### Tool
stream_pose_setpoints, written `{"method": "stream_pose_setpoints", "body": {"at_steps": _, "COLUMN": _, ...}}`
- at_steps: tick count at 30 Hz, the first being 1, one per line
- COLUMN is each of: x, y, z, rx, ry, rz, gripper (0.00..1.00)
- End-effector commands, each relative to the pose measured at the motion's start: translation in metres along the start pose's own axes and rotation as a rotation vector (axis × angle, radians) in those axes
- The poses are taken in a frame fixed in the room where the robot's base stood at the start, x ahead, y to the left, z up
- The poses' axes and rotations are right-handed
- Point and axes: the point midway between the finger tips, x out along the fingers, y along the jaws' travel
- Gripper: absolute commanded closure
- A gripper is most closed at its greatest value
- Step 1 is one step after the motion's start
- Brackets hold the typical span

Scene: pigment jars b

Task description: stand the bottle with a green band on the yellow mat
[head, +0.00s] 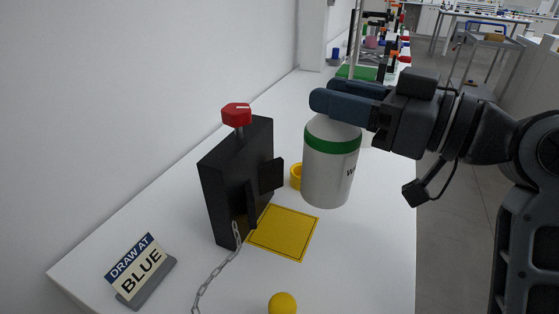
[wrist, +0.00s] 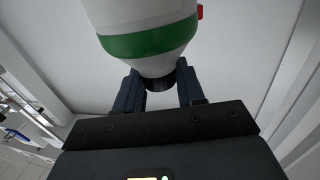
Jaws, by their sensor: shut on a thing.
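The white bottle with a green band (head: 331,166) hangs upright in my gripper (head: 335,98) in the head view. My gripper is shut on its top end, and the bottle appears to be above the table, to the right of the yellow mat. In the wrist view the bottle (wrist: 150,30) shows its green band, and its dark neck is between the two fingers (wrist: 160,88). The yellow mat (head: 284,232) lies flat on the white table with nothing standing on it. The bottle's neck is hidden by the fingers in the head view.
A black upright block (head: 230,190) with a red knob (head: 236,114) and a chain (head: 215,270) stands left of the mat. A yellow ring (head: 296,177) is behind the mat. A yellow ball (head: 283,304) is in front.

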Motion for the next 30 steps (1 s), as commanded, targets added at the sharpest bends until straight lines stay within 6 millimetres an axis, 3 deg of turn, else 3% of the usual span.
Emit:
{"method": "stream_pose_setpoints", "body": {"at_steps": 6, "x": 0.036, "y": -0.028, "z": 0.026, "rx": 0.004, "ry": -0.001, "rz": -0.003, "gripper": 1.0}}
{"method": "stream_pose_setpoints", "body": {"at_steps": 12, "x": 0.053, "y": -0.039, "z": 0.039, "rx": 0.001, "ry": -0.001, "rz": 0.0, "gripper": 1.0}}
{"method": "stream_pose_setpoints", "body": {"at_steps": 23, "x": 0.054, "y": -0.04, "z": 0.077, "rx": 0.003, "ry": 0.0, "rz": 0.002, "gripper": 1.0}}
{"method": "stream_pose_setpoints", "body": {"at_steps": 30, "x": 0.054, "y": -0.04, "z": 0.081, "rx": 0.0, "ry": 0.001, "rz": 0.001, "gripper": 1.0}}
